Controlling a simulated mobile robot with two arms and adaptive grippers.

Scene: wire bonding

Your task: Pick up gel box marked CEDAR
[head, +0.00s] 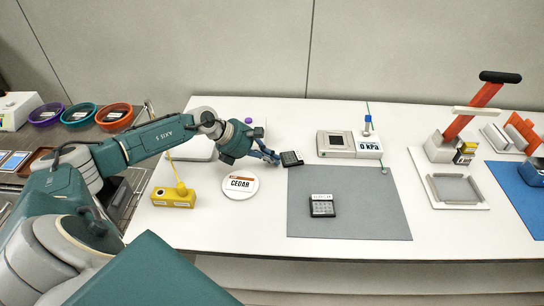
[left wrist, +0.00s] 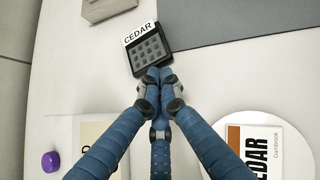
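The gel box marked CEDAR (head: 291,158) is a small dark box with a white label strip. It is at the back left corner of the grey mat, and its label reads CEDAR in the left wrist view (left wrist: 150,52). My left gripper (head: 274,158) reaches it from the left. In the left wrist view its blue fingers (left wrist: 157,76) come together at the near edge of the box and appear closed on it. Whether the box is clear of the table is hard to tell. My right gripper is not in view.
Another dark gel box (head: 322,206) lies on the grey mat (head: 365,220). A round white plate with a CEDAR card (head: 240,187) and a yellow block (head: 173,198) stand left. A device reading 0 kPa (head: 368,147) stands behind the mat.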

